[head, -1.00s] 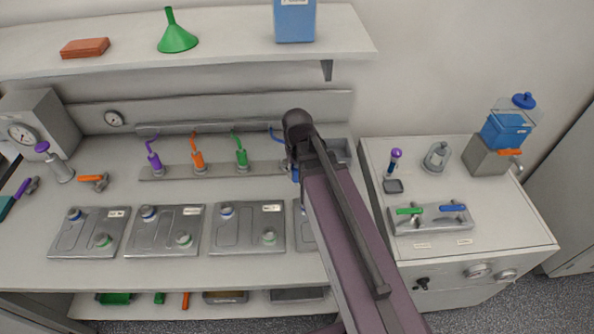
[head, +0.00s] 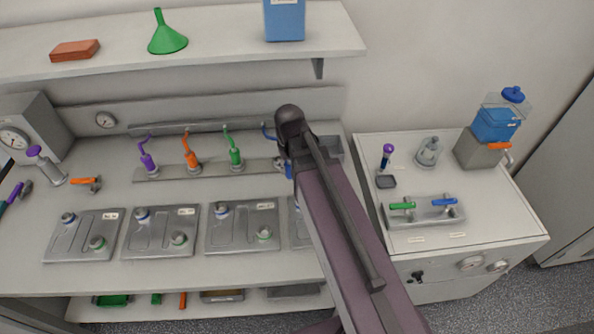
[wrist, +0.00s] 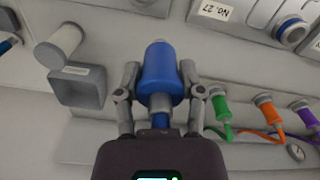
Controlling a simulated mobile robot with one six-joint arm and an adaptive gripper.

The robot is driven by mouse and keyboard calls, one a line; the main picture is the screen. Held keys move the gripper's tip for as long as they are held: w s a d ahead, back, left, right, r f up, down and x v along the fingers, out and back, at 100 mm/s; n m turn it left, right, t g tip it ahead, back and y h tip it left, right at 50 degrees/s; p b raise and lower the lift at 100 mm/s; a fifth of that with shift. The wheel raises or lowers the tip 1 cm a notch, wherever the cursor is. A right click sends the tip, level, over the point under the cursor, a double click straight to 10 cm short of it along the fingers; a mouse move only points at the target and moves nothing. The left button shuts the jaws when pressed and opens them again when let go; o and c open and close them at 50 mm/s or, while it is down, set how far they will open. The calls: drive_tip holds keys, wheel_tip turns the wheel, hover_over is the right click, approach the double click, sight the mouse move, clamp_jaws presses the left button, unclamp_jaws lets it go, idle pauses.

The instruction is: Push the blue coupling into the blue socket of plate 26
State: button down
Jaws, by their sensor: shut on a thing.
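My gripper (wrist: 160,98) is shut on the blue coupling (wrist: 160,66), one finger on each side, in the wrist view. In the head view my arm hides most of the gripper, and a little of the blue coupling (head: 288,171) shows at the arm's left edge, by the right end of the hose rail. A plate labelled NO. 27 (wrist: 248,22) with a blue-ringed socket (wrist: 292,32) is at the wrist view's upper right, apart from the coupling. In the head view the rightmost plate (head: 300,233) is partly behind my arm. The number 26 is not readable anywhere.
Purple (head: 148,162), orange (head: 192,158) and green (head: 236,156) couplings stand on the rail. Several plates lie in front of it. A shelf (head: 220,56) hangs above. A grey tray (wrist: 82,88) is left of the gripper in the wrist view. A side cabinet (head: 480,215) stands right.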

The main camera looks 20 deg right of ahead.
drive_tip(key=shift+f+b, duration=0.85)
drive_tip(key=shift+f, duration=0.25)
drive_tip(key=shift+d, duration=0.1)
